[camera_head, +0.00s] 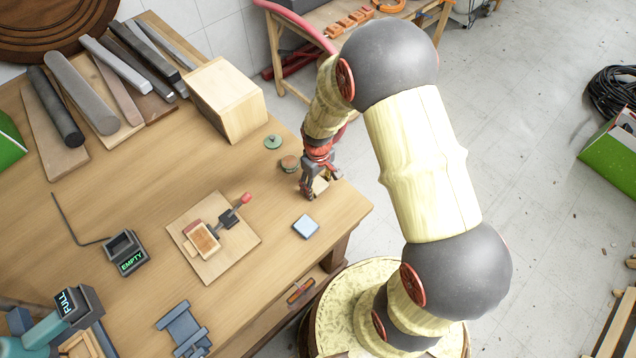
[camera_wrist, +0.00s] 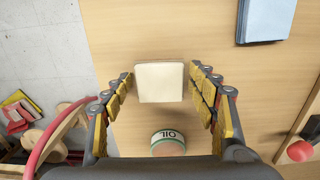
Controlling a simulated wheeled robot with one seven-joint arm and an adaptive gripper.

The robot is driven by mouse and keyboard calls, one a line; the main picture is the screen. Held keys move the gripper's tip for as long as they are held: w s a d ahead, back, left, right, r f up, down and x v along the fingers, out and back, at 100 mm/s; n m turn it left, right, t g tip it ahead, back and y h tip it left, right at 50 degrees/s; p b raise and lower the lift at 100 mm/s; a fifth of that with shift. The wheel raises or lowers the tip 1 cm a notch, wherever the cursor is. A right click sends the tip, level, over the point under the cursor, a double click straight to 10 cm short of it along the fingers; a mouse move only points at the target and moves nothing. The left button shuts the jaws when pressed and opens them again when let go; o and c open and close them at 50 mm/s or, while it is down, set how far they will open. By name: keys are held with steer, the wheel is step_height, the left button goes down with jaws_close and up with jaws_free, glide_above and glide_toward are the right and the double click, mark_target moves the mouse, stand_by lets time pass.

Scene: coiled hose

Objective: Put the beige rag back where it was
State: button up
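The beige rag (camera_wrist: 160,82) is a small folded square lying near the table's corner. It also shows partly behind my fingers in the head view (camera_head: 320,185). My gripper (camera_head: 313,188) points down over it. In the wrist view my gripper (camera_wrist: 161,84) is open, with one finger on each side of the rag and a narrow gap on both sides. I cannot tell the exact height of the fingertips above the table.
A round tin marked OIL (camera_wrist: 168,143) stands close by the gripper. A folded blue cloth (camera_head: 306,226) lies nearby. A toggle clamp on a board (camera_head: 215,238), a wooden block (camera_head: 228,100) and an EMPTY-labelled holder (camera_head: 125,252) occupy the table. The table edge is close.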

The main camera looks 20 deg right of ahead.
stand_by(0.3)
step_height(320, 180, up, 12)
step_height(320, 180, up, 17)
steer(key=m+t, duration=0.2)
steer(key=t, duration=0.1)
glide_above(318, 185)
steer(key=s, duration=0.5)
steer(key=s+r+m+t, duration=0.1)
steer(key=s+r, duration=0.2)
steer(key=s, duration=0.1)
steer(key=s+r, duration=0.4)
steer(key=s, duration=0.1)
steer(key=s+r+m+t, duration=0.1)
steer(key=s+r, duration=0.2)
steer(key=s, duration=0.1)
steer(key=shift+s+r+m+t+p, duration=0.15)
steer(key=shift+r+m+t+p, duration=0.05)
steer(key=shift+m+t+p, duration=0.15)
step_height(318, 185, down, 12)
steer(key=b, duration=1.2)
steer(key=shift+f, duration=0.2)
